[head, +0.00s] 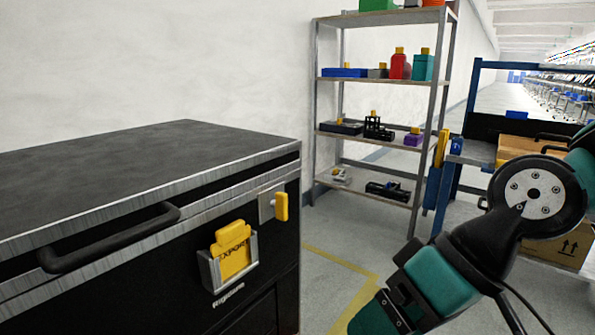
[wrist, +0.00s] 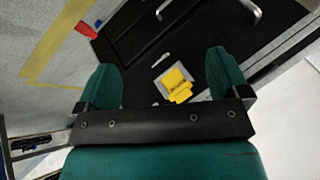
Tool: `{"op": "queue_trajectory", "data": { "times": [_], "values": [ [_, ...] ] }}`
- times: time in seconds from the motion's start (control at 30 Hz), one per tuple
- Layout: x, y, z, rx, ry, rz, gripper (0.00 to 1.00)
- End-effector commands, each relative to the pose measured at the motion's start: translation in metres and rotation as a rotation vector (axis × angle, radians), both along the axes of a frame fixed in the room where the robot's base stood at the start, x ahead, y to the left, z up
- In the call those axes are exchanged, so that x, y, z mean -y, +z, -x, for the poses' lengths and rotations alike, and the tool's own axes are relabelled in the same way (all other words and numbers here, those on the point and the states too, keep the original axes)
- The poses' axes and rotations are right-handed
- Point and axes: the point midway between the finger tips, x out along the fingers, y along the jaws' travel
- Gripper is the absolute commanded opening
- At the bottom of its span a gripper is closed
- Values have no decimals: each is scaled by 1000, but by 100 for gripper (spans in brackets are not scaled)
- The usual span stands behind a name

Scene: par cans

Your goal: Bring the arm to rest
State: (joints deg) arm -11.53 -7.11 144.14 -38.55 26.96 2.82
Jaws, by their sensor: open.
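My arm (head: 535,195) reaches in from the right in the head view, bent down toward the lower middle. My gripper (wrist: 165,75) shows in the wrist view with its two green fingers wide apart and nothing held between them. In the head view its fingertips are cut off by the bottom edge. Beyond the fingers is the black cabinet (head: 150,150), with a yellow EXPORT tag (head: 232,252) sitting in a metal holder (head: 208,270) on its front. The tag also shows in the wrist view (wrist: 177,82), apart from the fingers.
The cabinet has a black handle (head: 110,240) and a yellow knob (head: 281,206). A metal shelf (head: 380,80) with several items stands at the back. A blue cart (head: 475,155) with a cardboard box (head: 565,250) is behind my arm. Floor between cabinet and shelf is clear.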

Motion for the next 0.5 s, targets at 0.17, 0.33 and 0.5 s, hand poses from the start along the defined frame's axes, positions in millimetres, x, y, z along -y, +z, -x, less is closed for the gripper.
{"op": "queue_trajectory", "data": {
  "times": [0.17,0.33,0.5],
  "values": [
    [40,17,38,12,63,220,94],
    [47,56,42,0,65,251,94],
    [47,99,41,1,65,249,94]
  ]
}}
